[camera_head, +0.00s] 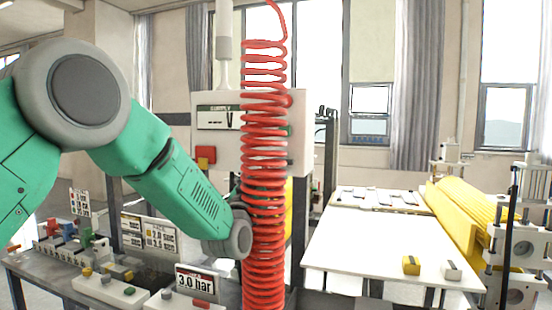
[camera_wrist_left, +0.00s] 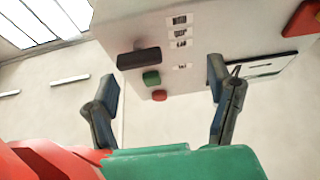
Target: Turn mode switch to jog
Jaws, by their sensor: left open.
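The control box (camera_head: 225,158) hangs in the middle of the head view, partly hidden by a red coiled hose (camera_head: 264,150). In the left wrist view, the side of the box (camera_wrist_left: 220,22) carries a black bar-shaped switch (camera_wrist_left: 138,58), probably the mode switch, with small unreadable labels beside it. A green button (camera_wrist_left: 151,78) and a red button (camera_wrist_left: 159,95) sit near it. My left gripper (camera_wrist_left: 163,82) is open and empty; its fingers stand apart, with the switch and buttons showing between and beyond them. In the head view, the gripper is mostly hidden behind the hose.
The red hose hangs close to my left wrist.

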